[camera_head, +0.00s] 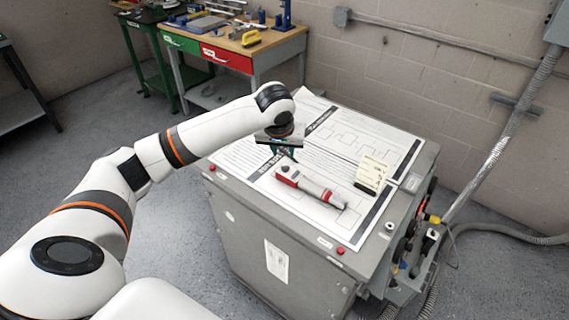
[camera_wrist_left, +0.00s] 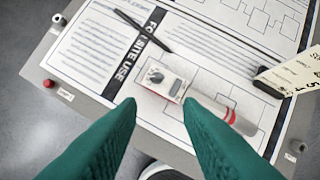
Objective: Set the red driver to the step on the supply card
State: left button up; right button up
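The red driver (camera_head: 309,186) is a red and white tool lying on a printed sheet on top of a grey cabinet. In the left wrist view the driver (camera_wrist_left: 197,99) has a dark round dial (camera_wrist_left: 156,75) on its white end; the dial's setting is too small to read. A cream card (camera_head: 372,173) stands on the sheet right of the driver; its edge with numbers (camera_wrist_left: 291,80) shows in the left wrist view. My left gripper (camera_wrist_left: 157,110) has green fingers, apart and empty, above the driver's dial end. My right gripper is not in view.
The grey cabinet (camera_head: 240,225) has red buttons at its front edge and cables on its right side. A dark pen (camera_wrist_left: 143,31) lies on the sheet. A workbench (camera_head: 255,48) with tools stands behind, against the wall.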

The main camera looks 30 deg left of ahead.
aim_at(285, 167)
pick_arm(q)
jog(key=x, duration=0.7)
jog(key=a+p+x, duration=0.1)
jog(key=x, duration=0.3)
jog(key=shift+w+f, duration=0.1)
jog(key=shift+w, duration=0.3)
jog(key=c, duration=0.7)
